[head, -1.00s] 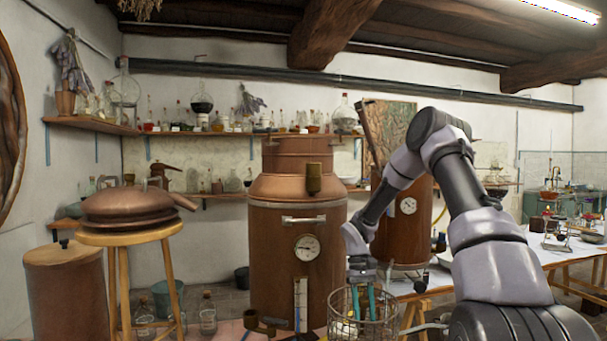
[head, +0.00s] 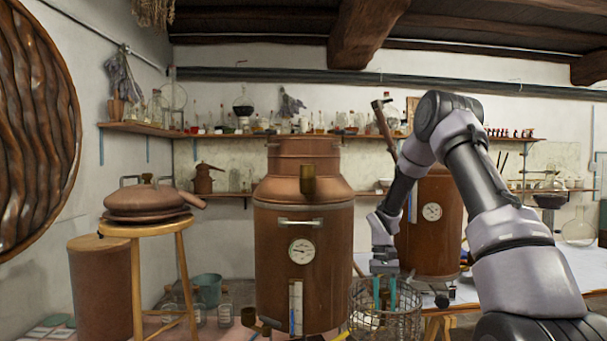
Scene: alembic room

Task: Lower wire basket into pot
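The wire basket (head: 408,322) is at the bottom of the head view, right of the large copper pot. My gripper (head: 384,292) is above and partly inside the basket's rim, with its teal fingers pointing down. The fingers look apart, but whether they grip a part of the basket I cannot tell. The large copper pot (head: 337,255) stands upright left of the basket, with a gauge and a handle on its front. Its top looks covered by a copper neck section (head: 304,160). The basket's bottom is cut off by the frame.
A wooden stool (head: 183,265) at left carries a copper still head with a spout (head: 145,199). A copper drum (head: 98,290) stands behind it. A second copper vessel (head: 432,235) stands behind my arm. A white-topped table (head: 560,270) is at right.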

